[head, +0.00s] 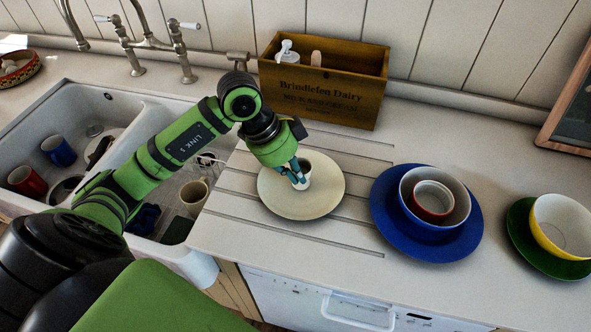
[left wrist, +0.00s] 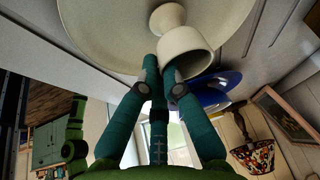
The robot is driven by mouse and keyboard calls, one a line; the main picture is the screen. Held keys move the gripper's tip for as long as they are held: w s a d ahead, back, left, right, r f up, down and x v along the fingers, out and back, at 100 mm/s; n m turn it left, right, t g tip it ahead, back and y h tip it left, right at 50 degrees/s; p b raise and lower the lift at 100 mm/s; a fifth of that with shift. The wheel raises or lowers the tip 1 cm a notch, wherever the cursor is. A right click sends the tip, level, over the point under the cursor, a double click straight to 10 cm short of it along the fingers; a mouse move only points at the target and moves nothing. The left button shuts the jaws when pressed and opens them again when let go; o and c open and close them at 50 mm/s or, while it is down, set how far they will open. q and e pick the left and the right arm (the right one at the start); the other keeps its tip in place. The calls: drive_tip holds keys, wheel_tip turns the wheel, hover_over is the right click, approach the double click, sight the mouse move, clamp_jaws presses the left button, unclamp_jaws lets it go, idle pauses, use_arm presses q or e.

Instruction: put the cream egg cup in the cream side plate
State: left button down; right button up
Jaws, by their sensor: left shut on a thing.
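The cream egg cup (head: 303,172) is at the cream side plate (head: 318,206), over the plate's middle in the head view. My left gripper (head: 297,176) is shut on the egg cup's rim. In the left wrist view the gripper's fingertips (left wrist: 163,78) pinch the wall of the egg cup (left wrist: 186,48). The egg cup's foot is toward the cream side plate (left wrist: 100,30) there; I cannot tell whether it touches or hovers just above. The plate lies flat on the grooved drainboard. My right gripper is not in view.
A blue plate (head: 382,216) with nested bowls stands right of the cream plate. A green plate (head: 520,244) holds a yellow bowl (head: 563,222). A wooden box (head: 322,97) stands behind. The sink (head: 20,151) with several mugs is at left.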

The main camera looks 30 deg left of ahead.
use_arm(q)
drive_tip(key=shift+f, duration=0.1)
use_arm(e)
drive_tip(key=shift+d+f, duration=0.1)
use_arm(q)
drive_tip(key=shift+f, duration=0.3)
drive_tip(key=c, duration=1.4)
unclamp_jaws()
drive_tip(key=shift+r, duration=0.1)
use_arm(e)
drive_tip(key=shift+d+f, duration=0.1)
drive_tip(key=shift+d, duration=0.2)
use_arm(q)
drive_tip(key=shift+r, duration=0.4)
drive_tip(key=shift+a+r, duration=0.15)
drive_tip(key=shift+r, duration=0.15)
drive_tip(key=b+v, duration=0.2)
drive_tip(key=v, duration=0.9)
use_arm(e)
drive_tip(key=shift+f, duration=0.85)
